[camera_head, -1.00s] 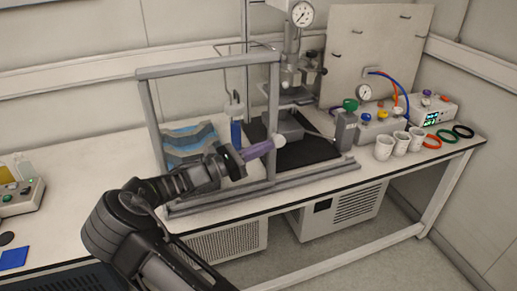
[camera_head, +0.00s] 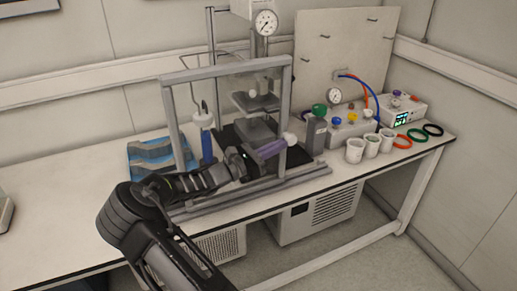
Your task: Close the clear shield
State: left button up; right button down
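The clear shield (camera_head: 222,100) is a see-through panel in an upright grey frame. It stands on the grey base rail (camera_head: 302,176) at the front of the bench, and the reactor (camera_head: 257,103) shows through its right half. A purple handle (camera_head: 270,149) with a white end is on the shield's front, low by the right post. My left gripper is not in view.
A grey box (camera_head: 315,135), a valve block (camera_head: 350,128) and white cups (camera_head: 355,151) stand right of the frame. A short stretch of rail right of the shield is clear.

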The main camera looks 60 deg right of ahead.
pick_arm(q)
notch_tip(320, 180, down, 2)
jog(key=b, duration=0.2)
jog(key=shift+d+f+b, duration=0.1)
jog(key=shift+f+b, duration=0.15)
jog(key=shift+b, duration=0.15)
pick_arm(e)
jog(key=s+f+x, duration=0.1)
jog(key=x, duration=0.9)
jog(key=s+f+x, duration=0.1)
jog(key=f+x, duration=0.1)
jog(key=x, duration=0.8)
jog(key=shift+a, duration=0.4)
jog(key=shift+s+r, duration=0.1)
jog(key=shift+r, duration=0.1)
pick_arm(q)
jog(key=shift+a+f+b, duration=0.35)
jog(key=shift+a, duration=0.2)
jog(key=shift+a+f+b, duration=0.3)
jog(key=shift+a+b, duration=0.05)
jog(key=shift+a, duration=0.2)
pick_arm(e)
jog(key=v, duration=1.4)
jog(key=shift+f, duration=0.3)
